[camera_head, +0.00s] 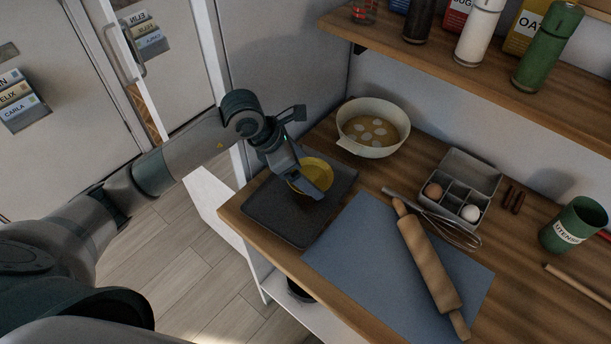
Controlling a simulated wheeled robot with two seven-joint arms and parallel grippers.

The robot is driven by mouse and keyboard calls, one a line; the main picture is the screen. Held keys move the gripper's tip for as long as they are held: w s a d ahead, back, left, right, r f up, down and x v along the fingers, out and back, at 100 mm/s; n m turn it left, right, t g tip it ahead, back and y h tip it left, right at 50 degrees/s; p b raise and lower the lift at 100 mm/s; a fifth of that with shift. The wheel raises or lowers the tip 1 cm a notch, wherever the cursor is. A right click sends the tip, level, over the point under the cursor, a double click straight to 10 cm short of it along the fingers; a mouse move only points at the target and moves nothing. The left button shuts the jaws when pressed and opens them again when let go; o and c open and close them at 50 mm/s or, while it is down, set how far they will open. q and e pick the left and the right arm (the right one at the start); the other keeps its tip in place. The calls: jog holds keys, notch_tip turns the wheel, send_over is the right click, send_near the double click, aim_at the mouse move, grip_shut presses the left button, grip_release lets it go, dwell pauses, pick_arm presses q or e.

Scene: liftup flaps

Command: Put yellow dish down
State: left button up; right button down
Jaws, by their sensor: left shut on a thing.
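A yellow dish (319,168) is held in my left gripper (309,184), over the dark tray (271,223) at the left end of the wooden counter. The gripper is shut on the dish, and its fingers hide part of it. I cannot tell whether the dish touches the tray or hangs just above it. My right gripper is not in view.
A cream bowl (352,145) stands behind the tray. A blue-grey mat (345,250) with a rolling pin (430,265) lies to the right, near a whisk (462,236) and an egg box (476,169). A wooden shelf (480,72) overhangs the back.

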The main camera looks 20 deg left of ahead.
aim_at(310, 177)
pick_arm(q)
notch_tip(310, 177, down, 2)
jog(key=shift+p, duration=0.45)
jog(key=shift+f, duration=0.4)
jog(key=o, duration=0.9)
